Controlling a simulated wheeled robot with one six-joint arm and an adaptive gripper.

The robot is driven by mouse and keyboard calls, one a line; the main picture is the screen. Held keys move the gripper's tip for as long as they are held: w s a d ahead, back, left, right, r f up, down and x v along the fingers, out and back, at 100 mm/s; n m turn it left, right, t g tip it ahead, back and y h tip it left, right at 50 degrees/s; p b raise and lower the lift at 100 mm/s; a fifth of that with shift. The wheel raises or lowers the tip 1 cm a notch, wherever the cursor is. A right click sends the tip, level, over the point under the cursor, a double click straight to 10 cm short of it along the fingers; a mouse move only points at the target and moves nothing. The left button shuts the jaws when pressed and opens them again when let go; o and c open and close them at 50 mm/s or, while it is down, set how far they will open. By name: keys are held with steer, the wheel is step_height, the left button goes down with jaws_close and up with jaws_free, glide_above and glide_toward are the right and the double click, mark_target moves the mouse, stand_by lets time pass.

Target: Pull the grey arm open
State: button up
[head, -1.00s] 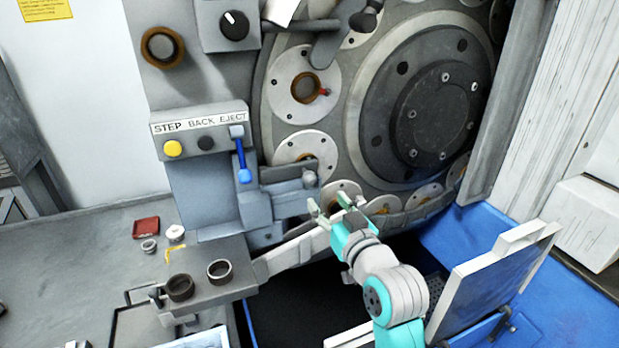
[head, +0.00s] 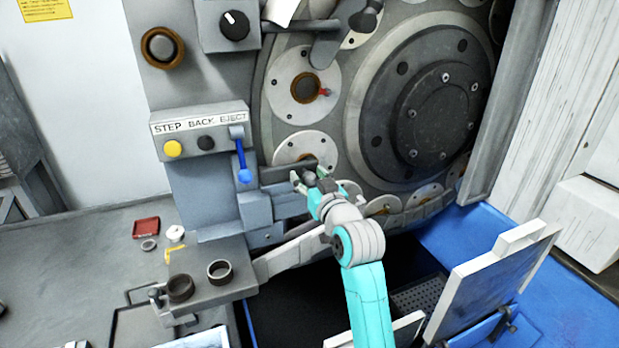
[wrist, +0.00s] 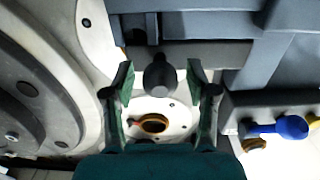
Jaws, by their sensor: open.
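The grey arm (head: 280,174) is a short bar at the left edge of the large round wheel, below the button box. It ends in a round grey knob (wrist: 158,74). My gripper (head: 311,178) is at the end of this arm, open. In the wrist view, the fingers of my gripper (wrist: 160,78) stand on either side of the knob, with gaps visible on both sides. In the head view, the fingers partly hide the knob and the arm's end.
The wheel (head: 370,60) holds several white discs with rings. A blue-handled lever (head: 243,165) hangs left of the arm. A grey chute (head: 290,257) runs below to a platform with two dark rings (head: 180,287). An open flap (head: 490,280) stands at right.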

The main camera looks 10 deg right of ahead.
jaws_close()
steer(key=shift+s, duration=0.15)
steer(key=s+a+m+g+h, duration=0.3)
steer(key=s+a+m+h, duration=0.4)
steer(key=m+h, duration=0.4)
steer(key=shift+s+h, duration=0.15)
steer(key=shift+h, duration=2.55)
